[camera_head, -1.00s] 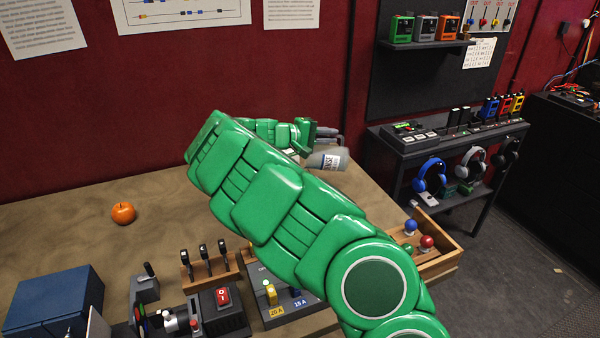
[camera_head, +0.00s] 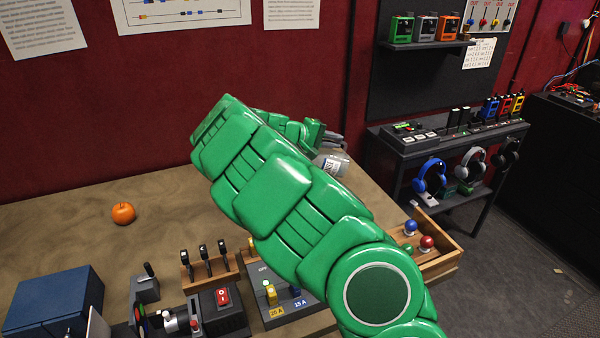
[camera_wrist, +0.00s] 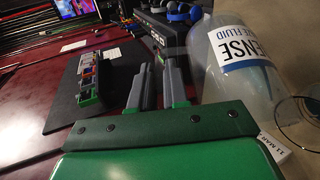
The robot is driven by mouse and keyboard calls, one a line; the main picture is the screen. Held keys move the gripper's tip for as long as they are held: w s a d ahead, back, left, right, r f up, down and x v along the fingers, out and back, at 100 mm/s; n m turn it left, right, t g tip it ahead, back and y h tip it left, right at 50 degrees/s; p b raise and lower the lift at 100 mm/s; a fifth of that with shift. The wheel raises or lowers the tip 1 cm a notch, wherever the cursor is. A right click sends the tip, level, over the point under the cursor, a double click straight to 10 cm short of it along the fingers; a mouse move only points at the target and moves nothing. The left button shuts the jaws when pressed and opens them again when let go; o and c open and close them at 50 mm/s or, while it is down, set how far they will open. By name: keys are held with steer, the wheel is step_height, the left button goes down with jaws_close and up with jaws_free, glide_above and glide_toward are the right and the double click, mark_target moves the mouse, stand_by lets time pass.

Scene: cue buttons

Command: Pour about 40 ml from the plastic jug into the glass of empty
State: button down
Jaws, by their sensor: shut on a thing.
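The plastic jug (camera_wrist: 236,70) is translucent with a white and blue label reading "ENSE" and "FLUID". In the wrist view it leans at a tilt, right of my gripper (camera_wrist: 158,88). My gripper is shut on the jug; the gripped part is hard to see. In the head view the jug (camera_head: 334,163) shows partly past my green arm, below my gripper (camera_head: 330,138). A clear round glass (camera_wrist: 300,122) stands at the right edge of the wrist view, close to the jug, partly cut off. I cannot make out any liquid stream.
A tag reading "11 MAR" (camera_wrist: 274,147) lies by the glass. An orange (camera_head: 123,213) sits on the bench. Switches (camera_head: 207,258), a blue box (camera_head: 54,300) and a wooden tray with coloured knobs (camera_head: 438,250) line the near side. My arm hides the bench middle.

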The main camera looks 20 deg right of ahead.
mark_target(344, 156)
steer(key=shift+s+d+y, duration=0.35)
steer(key=shift+d+y, duration=0.25)
steer(key=shift+y, duration=0.2)
steer(key=shift+f, duration=0.1)
steer(key=shift+m+t, duration=0.3)
steer(key=shift+s+d+f+y, duration=0.25)
steer(key=shift+d+f+y, duration=0.25)
steer(key=shift+f+y, duration=0.4)
steer(key=shift+s+d+f+m+t+y, duration=0.15)
steer(key=shift+d+m+t+y, duration=0.15)
steer(key=shift+y, duration=0.5)
steer(key=shift+d+f+m+t+y, duration=0.2)
steer(key=shift+d+t+y, duration=0.15)
steer(key=shift+y, duration=0.45)
steer(key=shift+s+d+f+t+y, duration=0.15)
steer(key=shift+d+f+y, duration=0.25)
steer(key=shift+f, duration=0.25)
steer(key=shift+s+d+f+t+y, duration=0.15)
steer(key=shift+d+f+y, duration=0.25)
steer(key=shift+f, duration=0.25)
steer(key=shift+s+d+f+m+t+y+p, duration=0.15)
steer(key=shift+d+f+m+t+y, duration=0.15)
steer(key=shift+d+f+y, duration=0.65)
steer(key=shift+s+d+f+m+t+y+p, duration=0.1)
steer(key=shift+d+f+m+t+y, duration=0.15)
steer(key=shift+f+y, duration=0.8)
steer(key=shift+s+d+f+m+t+y+p, duration=0.15)
steer(key=shift+d+f+m+t+y, duration=0.35)
steer(key=shift+f, duration=1)
